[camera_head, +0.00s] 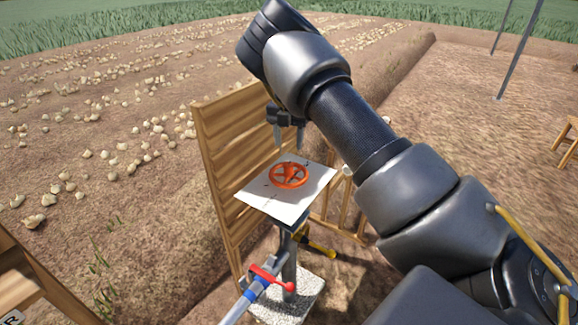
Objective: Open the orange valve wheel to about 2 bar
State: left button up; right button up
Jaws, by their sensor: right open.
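The orange valve wheel (289,175) lies over a white plate (263,196) with small dark marks, on top of a grey post (289,262). My right gripper (289,142) is open and points down, just above and behind the wheel, apart from it. Its two fingers are spread with nothing seen between them. I cannot read any pressure value on the plate. My left gripper does not show.
A wooden slatted panel (225,165) stands close behind and left of the post. A blue pipe fitting with a red lever (270,279) sits low in front. A yellow-handled part (318,244) juts out right. A pale block (308,290) is at the base.

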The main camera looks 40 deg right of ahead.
aim_at(289, 164)
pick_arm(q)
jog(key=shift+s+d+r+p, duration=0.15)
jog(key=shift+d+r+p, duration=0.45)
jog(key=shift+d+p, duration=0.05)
pick_arm(e)
notch_tip(289, 164, down, 10)
jog(key=shift+r, duration=0.1)
jog(key=c, duration=0.8)
jog(key=shift+d, duration=0.2)
jog(key=shift+c, duration=0.9)
jog(key=shift+a, duration=0.15)
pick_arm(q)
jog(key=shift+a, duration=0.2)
